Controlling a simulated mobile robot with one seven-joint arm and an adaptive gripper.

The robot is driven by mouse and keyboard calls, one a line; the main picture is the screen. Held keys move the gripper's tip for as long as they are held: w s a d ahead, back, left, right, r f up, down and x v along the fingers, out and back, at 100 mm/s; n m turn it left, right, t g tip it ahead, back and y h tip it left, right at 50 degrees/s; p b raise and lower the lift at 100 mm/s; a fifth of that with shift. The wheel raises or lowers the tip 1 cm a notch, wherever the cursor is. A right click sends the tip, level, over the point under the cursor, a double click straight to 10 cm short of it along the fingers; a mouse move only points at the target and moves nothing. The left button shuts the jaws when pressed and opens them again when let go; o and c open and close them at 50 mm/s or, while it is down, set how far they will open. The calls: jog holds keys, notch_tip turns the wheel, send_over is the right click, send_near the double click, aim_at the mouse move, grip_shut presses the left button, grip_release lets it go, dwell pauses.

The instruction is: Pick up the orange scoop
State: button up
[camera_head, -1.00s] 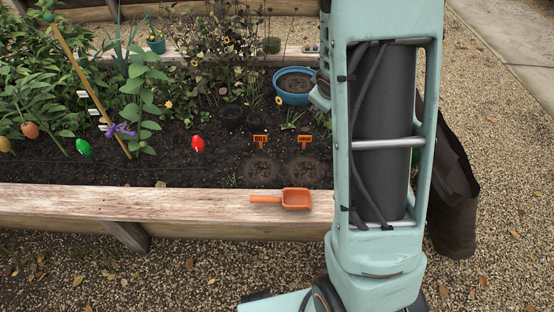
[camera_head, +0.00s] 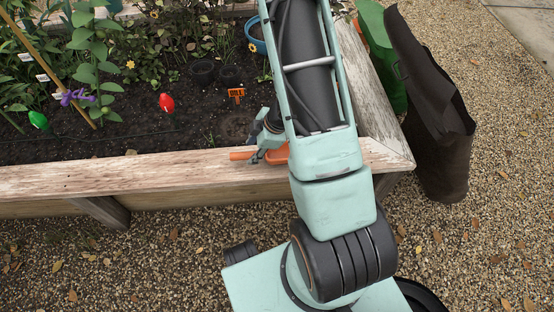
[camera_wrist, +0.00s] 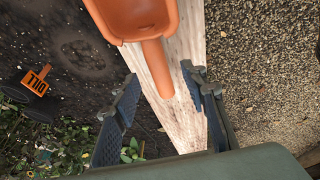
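The orange scoop (camera_head: 279,154) lies on the wooden front rim of the raised bed, its handle to the left and its bowl partly hidden behind my arm. In the wrist view the scoop (camera_wrist: 142,18) shows its bowl cut off at the top edge, with its handle pointing down the picture. My gripper (camera_wrist: 161,78) is open, its fingers on either side of the handle end in that view, with gaps on both sides. In the head view my gripper (camera_head: 260,152) is at the scoop, partly hidden by my arm. I cannot tell its exact height over the rim.
The wooden rim (camera_head: 130,175) runs along the bed's front. In the soil stand an orange DILL sign (camera_head: 237,93), a red marker (camera_head: 167,103) and a green marker (camera_head: 38,120). A blue pot (camera_head: 257,36) is behind; a dark bag (camera_head: 435,110) stands right.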

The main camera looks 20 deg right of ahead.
aim_at(251, 154)
jog(key=b+x, duration=0.2)
jog(key=x, duration=0.1)
jog(key=b+x, duration=0.1)
jog(key=shift+d+f, duration=0.15)
jog(key=shift+f, duration=0.3)
jog(key=shift+w+f, duration=0.2)
jog(key=shift+f, duration=0.05)
jog(key=shift+c, duration=0.3)
jog(key=shift+r, duration=0.1)
grip_shut()
